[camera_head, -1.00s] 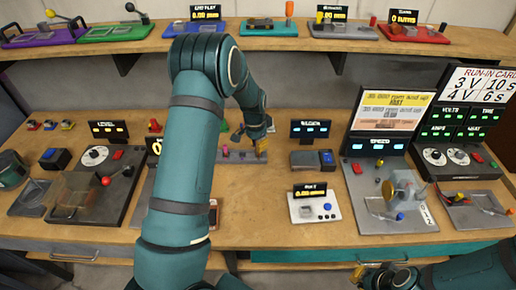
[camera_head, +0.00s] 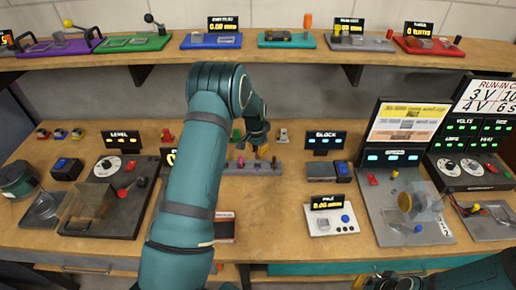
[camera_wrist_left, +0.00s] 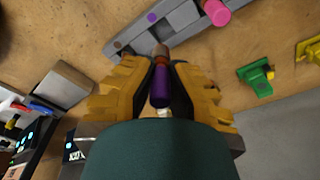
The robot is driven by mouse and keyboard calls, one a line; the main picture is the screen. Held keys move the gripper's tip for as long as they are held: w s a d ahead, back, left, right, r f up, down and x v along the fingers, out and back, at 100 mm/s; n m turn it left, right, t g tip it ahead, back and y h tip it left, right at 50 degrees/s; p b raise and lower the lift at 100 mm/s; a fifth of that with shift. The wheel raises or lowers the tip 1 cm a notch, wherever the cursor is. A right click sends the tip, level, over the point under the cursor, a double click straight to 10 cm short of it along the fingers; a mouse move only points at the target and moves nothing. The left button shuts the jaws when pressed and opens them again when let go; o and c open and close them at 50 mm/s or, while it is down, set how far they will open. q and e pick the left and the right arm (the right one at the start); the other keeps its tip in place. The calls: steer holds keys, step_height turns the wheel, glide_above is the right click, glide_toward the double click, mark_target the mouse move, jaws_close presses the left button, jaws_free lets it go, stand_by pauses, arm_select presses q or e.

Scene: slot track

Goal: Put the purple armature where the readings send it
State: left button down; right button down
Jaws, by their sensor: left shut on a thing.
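The purple armature (camera_wrist_left: 160,92) is between the yellow fingers of my left gripper (camera_wrist_left: 172,75) in the left wrist view. The gripper is shut on it. Its brownish end points toward the grey slotted rack (camera_wrist_left: 150,32). I cannot tell whether that end touches the rack. In the head view my left gripper (camera_head: 262,150) is just above the right part of the rack (camera_head: 235,168), and the armature is hard to make out. A pink armature (camera_wrist_left: 216,12) stands in the rack. Only a little of my right gripper (camera_head: 360,278) shows at the bottom edge.
A LEVEL station (camera_head: 108,195), a BLOCK device (camera_head: 325,168), a white scale (camera_head: 330,217) and a SPEED station (camera_head: 400,205) stand on the bench. A run-in card (camera_head: 485,100) is at the right. Several coloured stations line the shelf above. The bench front centre is clear.

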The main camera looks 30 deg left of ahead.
arm_select(q)
steer(key=shift+f+b, duration=0.8)
steer(key=shift+f, duration=1.05)
steer(key=shift+f+b, duration=0.9)
steer(key=shift+f, duration=0.25)
steer(key=shift+f, duration=0.2)
steer(key=c, duration=1.1)
jaws_free()
steer(key=shift+o, duration=0.2)
step_height(320, 180, up, 12)
steer(key=s, duration=0.1)
steer(key=shift+a, duration=0.15)
steer(key=shift+s, duration=0.15)
